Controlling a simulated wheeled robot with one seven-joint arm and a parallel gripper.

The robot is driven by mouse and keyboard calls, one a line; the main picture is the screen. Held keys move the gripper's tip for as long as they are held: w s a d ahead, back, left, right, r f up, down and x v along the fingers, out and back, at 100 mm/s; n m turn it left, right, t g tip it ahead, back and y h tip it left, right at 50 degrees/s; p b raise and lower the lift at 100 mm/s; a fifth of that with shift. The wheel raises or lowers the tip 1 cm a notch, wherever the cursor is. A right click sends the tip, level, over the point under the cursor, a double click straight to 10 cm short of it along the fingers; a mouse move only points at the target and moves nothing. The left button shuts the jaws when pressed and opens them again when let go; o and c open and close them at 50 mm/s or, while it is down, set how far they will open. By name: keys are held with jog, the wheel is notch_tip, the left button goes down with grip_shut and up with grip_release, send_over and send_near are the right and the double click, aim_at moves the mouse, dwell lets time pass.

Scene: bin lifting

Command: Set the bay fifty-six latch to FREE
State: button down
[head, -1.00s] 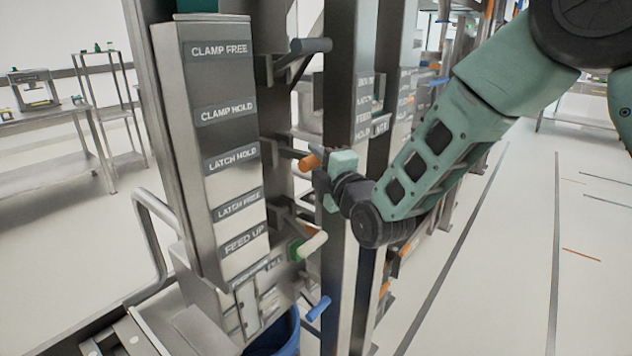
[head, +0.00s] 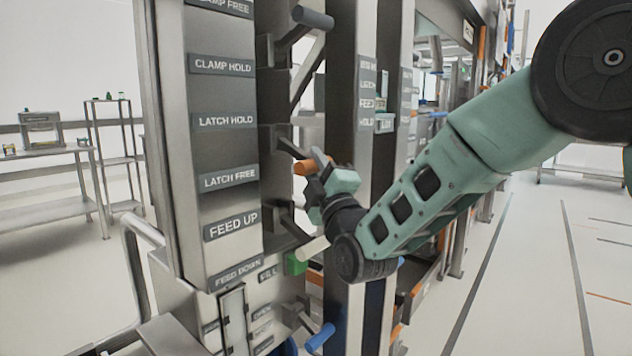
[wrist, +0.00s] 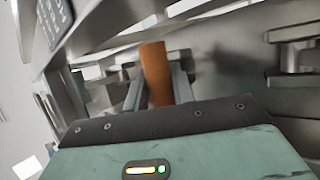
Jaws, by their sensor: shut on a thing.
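The latch lever has an orange grip (head: 304,168), seen in the head view to the right of the label post. It slants down from its bracket, and its grip is between the heights of the LATCH HOLD label (head: 225,121) and the LATCH FREE label (head: 229,180), nearer LATCH FREE. My gripper (head: 322,172) is shut on the orange grip. In the wrist view the orange grip (wrist: 155,68) stands between the two grey fingers (wrist: 157,88), its lower end hidden by my gripper body. No bay number is readable.
A grey-ended clamp lever (head: 312,17) is above. A pale feed handle (head: 312,249) with a green block (head: 296,264) and a blue handle (head: 320,338) are below. A steel upright (head: 342,90) stands close behind my gripper. Open floor (head: 525,270) lies right.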

jog(key=shift+f+t+b, duration=0.25)
jog(key=shift+t+b, duration=0.05)
jog(key=shift+b, duration=0.1)
jog(key=c, duration=1.2)
grip_release()
jog(key=shift+o, duration=0.2)
jog(key=b+v, duration=0.1)
jog(key=v, duration=1.6)
jog(key=shift+s, duration=0.25)
jog(key=shift+r, duration=0.1)
